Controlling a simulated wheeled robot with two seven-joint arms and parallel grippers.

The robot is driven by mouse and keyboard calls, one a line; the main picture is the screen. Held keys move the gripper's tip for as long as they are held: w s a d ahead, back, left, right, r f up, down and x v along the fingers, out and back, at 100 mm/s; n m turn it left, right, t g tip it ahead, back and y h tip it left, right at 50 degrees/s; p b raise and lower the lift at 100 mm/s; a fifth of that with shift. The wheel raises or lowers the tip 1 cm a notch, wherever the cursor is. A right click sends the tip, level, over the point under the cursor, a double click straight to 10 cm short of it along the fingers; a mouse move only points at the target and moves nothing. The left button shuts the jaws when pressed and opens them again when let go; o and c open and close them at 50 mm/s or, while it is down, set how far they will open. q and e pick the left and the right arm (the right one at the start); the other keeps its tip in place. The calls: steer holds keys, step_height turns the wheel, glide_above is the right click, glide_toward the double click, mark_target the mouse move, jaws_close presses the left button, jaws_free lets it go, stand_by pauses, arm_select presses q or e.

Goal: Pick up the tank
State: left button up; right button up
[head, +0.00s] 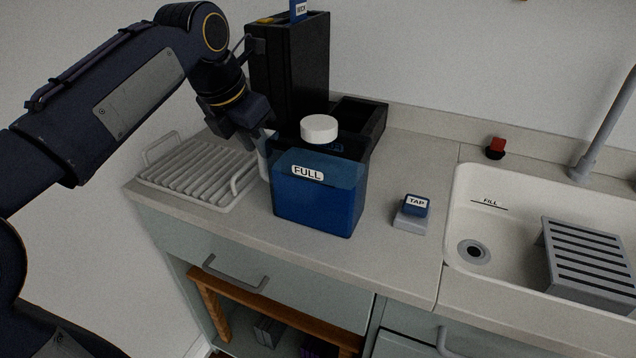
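The tank (316,205) is a blue, partly see-through box with a white round cap (319,128) and a "FULL" label. It stands upright on the counter (405,260) in front of a black machine (300,70). A pale grey handle (264,166) shows at its left side. My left gripper (262,142) reaches down from the upper left to the top of that handle, at the tank's back left. Its fingertips are partly hidden by the tank, so I cannot tell whether they close on the handle. My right gripper is not in view.
A grey slatted rack (195,175) stands left of the tank. A small block labelled "TAP" (415,208) sits to its right. Further right are a white sink (480,215), a grey slotted stand (588,262) and a faucet (605,125). The counter between tank and sink is mostly clear.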

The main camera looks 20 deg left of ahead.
arm_select(q)
steer(key=shift+w+f, duration=0.25)
steer(key=shift+f, duration=0.45)
steer(key=shift+c, duration=0.2)
jaws_close()
stand_by(0.6)
steer(key=shift+r, duration=0.2)
